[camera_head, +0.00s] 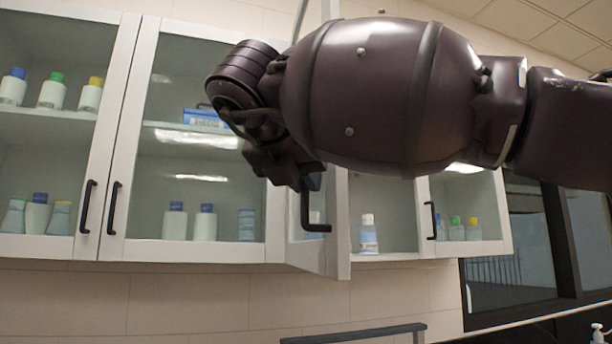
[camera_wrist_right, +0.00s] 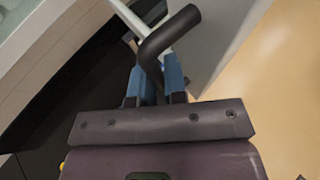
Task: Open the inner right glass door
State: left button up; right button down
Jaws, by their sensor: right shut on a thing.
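The inner right glass door (camera_head: 338,245) of the white wall cabinet stands partly open. Its free edge juts out towards me, and the compartment to its right shows uncovered. Its black handle (camera_head: 316,228) hangs near that edge and shows in the wrist view as a bent dark bar (camera_wrist_right: 182,26). My right gripper (camera_head: 308,183) is shut on this handle; in the wrist view its blue fingers (camera_wrist_right: 160,80) close around the bar. My right arm hides the upper part of the door. My left gripper is not in view.
The other glass doors are shut, with black handles at the left pair (camera_head: 114,208) and far right (camera_head: 433,220). Several bottles stand on the shelves; a white bottle (camera_head: 368,238) stands in the opened compartment. A grey rail (camera_head: 355,334) lies below. The tiled wall under the cabinet is clear.

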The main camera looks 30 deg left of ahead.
jog(key=shift+r, duration=0.1)
jog(key=c, duration=1.2)
grip_release()
jog(key=a+b+v, duration=0.1)
jog(key=v, duration=0.9)
jog(key=shift+s+d, duration=0.35)
jog(key=shift+d, duration=0.2)
